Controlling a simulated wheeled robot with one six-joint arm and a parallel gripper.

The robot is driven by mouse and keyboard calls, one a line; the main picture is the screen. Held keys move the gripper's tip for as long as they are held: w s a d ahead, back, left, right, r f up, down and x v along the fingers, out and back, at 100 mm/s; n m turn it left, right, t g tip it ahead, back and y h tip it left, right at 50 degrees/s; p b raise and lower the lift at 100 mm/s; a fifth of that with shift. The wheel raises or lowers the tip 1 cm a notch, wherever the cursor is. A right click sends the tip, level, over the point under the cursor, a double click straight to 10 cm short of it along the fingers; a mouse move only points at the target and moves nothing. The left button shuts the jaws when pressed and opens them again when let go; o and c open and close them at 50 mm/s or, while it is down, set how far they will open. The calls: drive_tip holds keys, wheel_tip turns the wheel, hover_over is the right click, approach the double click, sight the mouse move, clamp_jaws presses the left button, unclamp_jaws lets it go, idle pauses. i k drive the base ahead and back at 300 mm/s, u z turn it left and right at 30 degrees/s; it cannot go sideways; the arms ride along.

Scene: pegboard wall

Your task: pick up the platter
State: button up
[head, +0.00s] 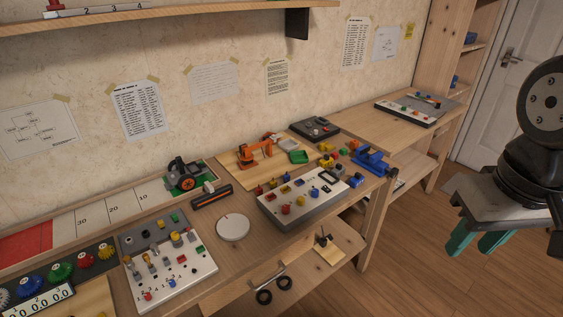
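A round white disc (233,228), which looks like the platter, lies flat on the wooden workbench (195,232) near its front edge. It has a small red mark near its upper rim. My gripper (478,243) hangs at the right side of the head view, with teal fingers pointing down and a gap between them. It is open, and nothing shows between the fingers. It is well to the right of the disc, over the floor in the picture and apart from the bench.
A white board with plugs (172,275) stands left of the disc, and a grey-white control box (300,200) stands to its right. A dark bar with orange ends (211,196) lies just behind it. A blue vise (371,160) sits at the bench corner. Open floor (430,265) lies right of the bench.

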sight(233, 226)
drive_tip(key=k, duration=1.3)
drive_tip(key=u, duration=0.6)
drive_tip(key=i, duration=1.85)
drive_tip(key=z, duration=0.5)
